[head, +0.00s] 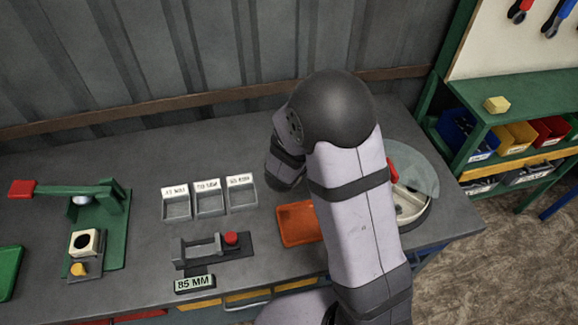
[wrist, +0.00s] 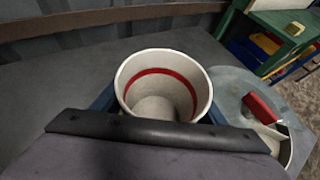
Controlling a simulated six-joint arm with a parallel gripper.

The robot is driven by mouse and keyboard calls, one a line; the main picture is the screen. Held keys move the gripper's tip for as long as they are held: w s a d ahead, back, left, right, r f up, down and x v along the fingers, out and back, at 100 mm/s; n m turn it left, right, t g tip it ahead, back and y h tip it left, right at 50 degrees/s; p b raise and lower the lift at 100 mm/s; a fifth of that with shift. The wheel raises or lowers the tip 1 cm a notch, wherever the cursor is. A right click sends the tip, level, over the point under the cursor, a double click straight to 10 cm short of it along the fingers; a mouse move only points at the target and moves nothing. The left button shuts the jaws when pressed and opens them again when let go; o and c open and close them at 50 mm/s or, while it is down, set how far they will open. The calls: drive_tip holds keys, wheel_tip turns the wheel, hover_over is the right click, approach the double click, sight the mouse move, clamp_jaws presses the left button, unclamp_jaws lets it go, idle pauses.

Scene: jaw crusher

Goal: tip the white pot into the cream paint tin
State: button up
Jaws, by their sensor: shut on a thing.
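The white pot (wrist: 135,68) is in the wrist view, mouth facing the camera, with a red band around its inner wall. A pale round bottom or contents shows deep inside; I cannot tell which. My gripper (wrist: 163,112) is shut on the pot, with blue finger parts showing at its left and right sides. In the head view my arm hides the gripper and the pot. I cannot pick out a cream paint tin for sure. A round cream vessel (head: 413,212) stands at the bench's right end, partly behind my arm, with a clear disc and red part above it.
An orange tray (head: 295,224) lies left of my arm. Several small labelled grey trays (head: 208,202) stand mid-bench, behind a gauge block (head: 215,248) with a red knob. A green lever press (head: 110,215) stands at left. A green shelf (head: 515,120) with bins is at right.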

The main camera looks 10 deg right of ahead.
drive_tip(key=shift+a, duration=0.1)
drive_tip(key=shift+r, duration=0.1)
drive_tip(key=shift+r+p, duration=1.8)
drive_tip(key=shift+r, duration=0.65)
drive_tip(key=shift+w, duration=0.1)
